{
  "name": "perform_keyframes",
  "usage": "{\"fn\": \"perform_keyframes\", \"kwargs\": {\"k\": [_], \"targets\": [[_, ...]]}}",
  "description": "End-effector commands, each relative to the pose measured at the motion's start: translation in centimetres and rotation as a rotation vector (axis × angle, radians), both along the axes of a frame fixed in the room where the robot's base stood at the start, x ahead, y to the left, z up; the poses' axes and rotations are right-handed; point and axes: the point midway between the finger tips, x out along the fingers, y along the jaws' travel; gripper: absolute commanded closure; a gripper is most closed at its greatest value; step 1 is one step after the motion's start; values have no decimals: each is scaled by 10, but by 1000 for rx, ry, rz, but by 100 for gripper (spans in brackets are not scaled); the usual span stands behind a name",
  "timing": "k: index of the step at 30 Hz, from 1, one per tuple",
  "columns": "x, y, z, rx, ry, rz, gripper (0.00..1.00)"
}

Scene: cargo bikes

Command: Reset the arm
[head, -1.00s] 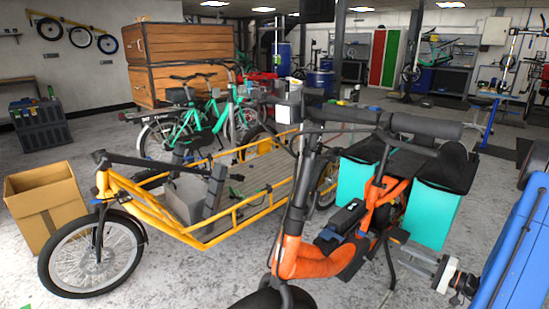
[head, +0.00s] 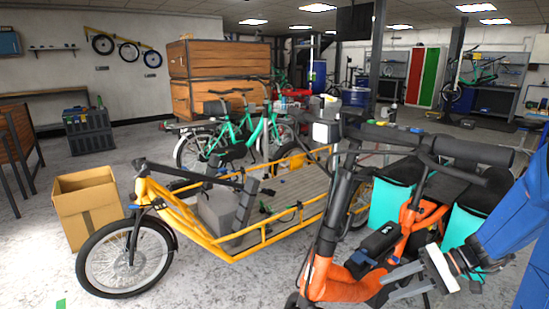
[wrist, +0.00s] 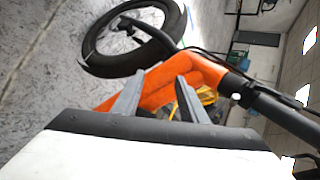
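My gripper (head: 389,287) is at the lower right of the head view, in front of the orange cargo bike (head: 335,283). Its two grey fingers point left, with a gap between them and nothing held. In the wrist view my gripper (wrist: 158,82) shows both fingers spread apart. The orange frame (wrist: 165,82) of the bike lies behind them, and a black front wheel (wrist: 150,62) shows beyond. I cannot tell whether the fingers touch the bike. My blue arm comes in from the right edge.
A yellow cargo bike (head: 220,249) with a flat deck stands left of the orange bike. An open cardboard box (head: 87,211) and a dark crate (head: 89,134) stand further left. Teal panniers (head: 391,205) hang on the orange bike. Bare floor shows at the lower left.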

Motion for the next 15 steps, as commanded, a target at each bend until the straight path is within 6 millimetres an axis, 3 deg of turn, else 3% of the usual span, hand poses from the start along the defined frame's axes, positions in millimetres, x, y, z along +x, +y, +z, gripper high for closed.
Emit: {"fn": "perform_keyframes", "kwargs": {"k": [6,15], "targets": [[-30,27,15,-148,26,78,61],[-75,51,33,-385,24,152,61]]}}
